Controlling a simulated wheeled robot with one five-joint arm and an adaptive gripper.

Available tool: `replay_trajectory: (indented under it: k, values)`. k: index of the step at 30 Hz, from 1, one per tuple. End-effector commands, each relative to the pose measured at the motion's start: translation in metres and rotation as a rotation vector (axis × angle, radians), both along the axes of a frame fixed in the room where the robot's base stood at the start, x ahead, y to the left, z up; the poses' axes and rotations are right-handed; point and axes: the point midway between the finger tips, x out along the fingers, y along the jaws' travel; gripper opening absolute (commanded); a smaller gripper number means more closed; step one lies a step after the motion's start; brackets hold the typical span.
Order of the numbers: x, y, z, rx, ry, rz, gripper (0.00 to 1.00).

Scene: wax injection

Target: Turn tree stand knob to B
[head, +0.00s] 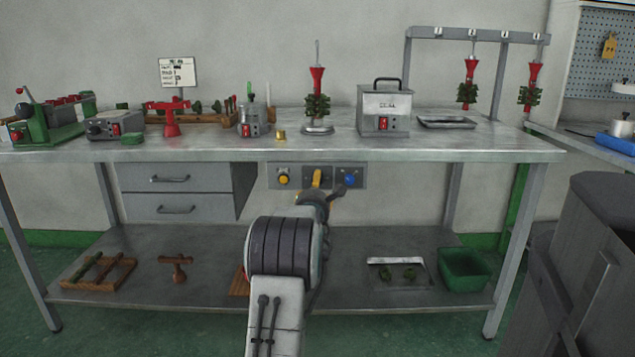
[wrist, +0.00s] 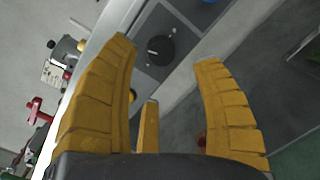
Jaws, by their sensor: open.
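A three-knob panel (head: 270,183) is on the front of the bench under its top edge. It carries a yellow knob (head: 283,179), a dark middle knob and a blue knob (head: 351,180). Its labels are too small to read, so I cannot tell which knob is named for the tree stand. My gripper (head: 318,178) covers much of the middle knob in the head view. In the wrist view my gripper (wrist: 165,51) is open and empty, its yellow fingers spread. The black knob (wrist: 160,48), with a pale mark, shows between the fingertips; contact is not visible.
The bench top (head: 220,150) is just above the panel, with drawers (head: 175,190) to the left. A red and green wax tree (head: 317,95) stands on the bench above the panel. A lower shelf (head: 345,298) holds a green bin (head: 465,268). A dark cabinet (head: 590,270) is at right.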

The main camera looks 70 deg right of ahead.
Motion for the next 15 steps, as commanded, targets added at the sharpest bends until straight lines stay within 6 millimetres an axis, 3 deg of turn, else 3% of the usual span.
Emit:
replay_trajectory:
  k: [15]
  values:
    - [0.012,-0.046,-0.001,-0.001,-0.003,0.0,0.6]
